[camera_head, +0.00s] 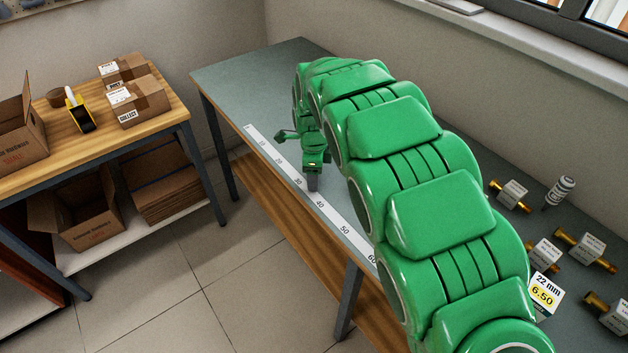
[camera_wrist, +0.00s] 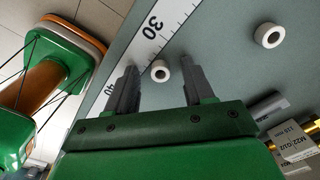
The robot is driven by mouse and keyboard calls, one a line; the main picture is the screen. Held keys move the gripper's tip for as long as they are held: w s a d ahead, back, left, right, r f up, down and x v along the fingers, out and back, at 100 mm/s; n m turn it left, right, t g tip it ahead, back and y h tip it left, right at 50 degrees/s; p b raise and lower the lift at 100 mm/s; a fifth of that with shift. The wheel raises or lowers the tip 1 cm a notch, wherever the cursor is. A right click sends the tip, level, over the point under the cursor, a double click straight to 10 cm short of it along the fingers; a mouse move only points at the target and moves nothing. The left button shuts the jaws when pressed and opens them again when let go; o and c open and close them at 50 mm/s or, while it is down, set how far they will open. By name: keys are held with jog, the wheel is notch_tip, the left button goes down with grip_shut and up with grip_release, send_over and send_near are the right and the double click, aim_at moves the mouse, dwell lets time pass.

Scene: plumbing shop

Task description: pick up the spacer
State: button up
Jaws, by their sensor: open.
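Two white rings lie flat on the grey bench top in the wrist view. A smaller white ring (camera_wrist: 159,70) lies beside the ruler, in the gap between my fingertips as seen from the wrist. A larger white ring (camera_wrist: 269,35) lies apart, up and to the right. I cannot tell from looks alone which is the spacer. My gripper (camera_wrist: 158,67) is open, with nothing held between its grey fingers; its height above the bench is unclear. In the head view, my gripper (camera_head: 312,183) is near the ruler, and my green arm hides the rings.
A white ruler (camera_head: 321,204) runs along the front edge of the bench (camera_head: 235,78). Brass fittings with tags (camera_head: 585,250), a small bottle (camera_head: 559,191) and a price card (camera_head: 543,294) stand at the right. A wooden table (camera_head: 90,129) with cardboard boxes stands separately at left.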

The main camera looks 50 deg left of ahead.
grip_shut()
jog(key=shift+r, duration=0.15)
jog(key=shift+r, duration=1.55)
jog(key=s+d+r, duration=0.6)
jog(key=d+r, duration=0.3)
jog(key=d, duration=0.3)
jog(key=shift+s+d+r, duration=0.15)
jog(key=shift+d+r, duration=0.1)
jog(key=shift+r, duration=0.1)
